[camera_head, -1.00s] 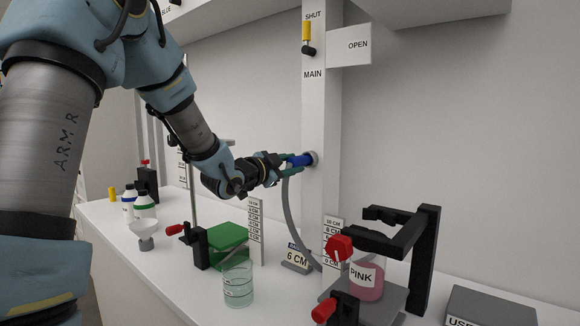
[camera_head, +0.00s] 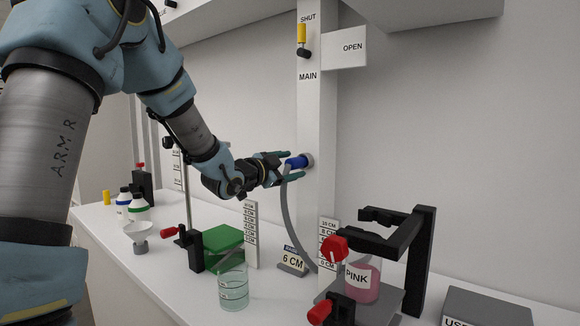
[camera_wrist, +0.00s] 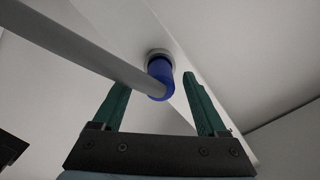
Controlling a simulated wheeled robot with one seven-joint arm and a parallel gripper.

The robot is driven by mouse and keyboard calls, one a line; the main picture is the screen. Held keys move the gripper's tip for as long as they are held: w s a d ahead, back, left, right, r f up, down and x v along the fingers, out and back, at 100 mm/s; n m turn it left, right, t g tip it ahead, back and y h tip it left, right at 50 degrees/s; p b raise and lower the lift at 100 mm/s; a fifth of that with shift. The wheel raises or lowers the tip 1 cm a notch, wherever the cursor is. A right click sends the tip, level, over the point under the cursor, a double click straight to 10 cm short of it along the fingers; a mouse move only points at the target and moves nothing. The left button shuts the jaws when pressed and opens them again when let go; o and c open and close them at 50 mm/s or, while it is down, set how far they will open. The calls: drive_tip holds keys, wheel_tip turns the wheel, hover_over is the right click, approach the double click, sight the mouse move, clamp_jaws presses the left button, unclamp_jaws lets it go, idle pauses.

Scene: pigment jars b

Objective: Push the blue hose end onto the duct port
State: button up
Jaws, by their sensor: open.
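The blue hose end (camera_head: 296,162) sits at the round grey duct port (camera_head: 308,160) on the white column, with the grey hose (camera_head: 287,215) hanging from it. In the wrist view the blue end (camera_wrist: 160,80) meets the port's ring (camera_wrist: 158,54) with no clear gap; how deep it is seated cannot be told. My gripper (camera_head: 287,166) is open around the blue end. In the wrist view its green fingers (camera_wrist: 155,100) stand apart on either side, clear of the blue end, and the hose crosses over the left finger.
Below on the bench stand a glass beaker (camera_head: 233,290), a green block (camera_head: 223,240), a black stand (camera_head: 424,255) and a pink jar (camera_head: 362,282). A yellow-handled valve (camera_head: 301,38) and an OPEN sign (camera_head: 352,48) are above on the column.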

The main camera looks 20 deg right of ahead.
drive_tip(key=b+v, duration=0.3)
drive_tip(key=v, duration=0.8)
drive_tip(key=w+a+f+n+t+y, duration=0.1)
drive_tip(key=w+a+f+n+y, duration=0.1)
drive_tip(key=a+f+n+y, duration=0.45)
drive_tip(key=w+a+f+n+t+y, duration=0.15)
drive_tip(key=a+f+n+y, duration=0.25)
drive_tip(key=a+f, duration=0.5)
drive_tip(key=s+a+f+n+g+y, duration=0.2)
drive_tip(key=s+a+f+n+g, duration=0.2)
drive_tip(key=s+a, duration=0.3)
drive_tip(key=s+a+f+n+g+y, duration=0.3)
drive_tip(key=s+a+f+n+g, duration=0.2)
drive_tip(key=s, duration=0.5)
drive_tip(key=shift+s+a+f+n, duration=0.15)
drive_tip(key=shift+a+f+n, duration=0.3)
drive_tip(key=shift+a, duration=0.75)
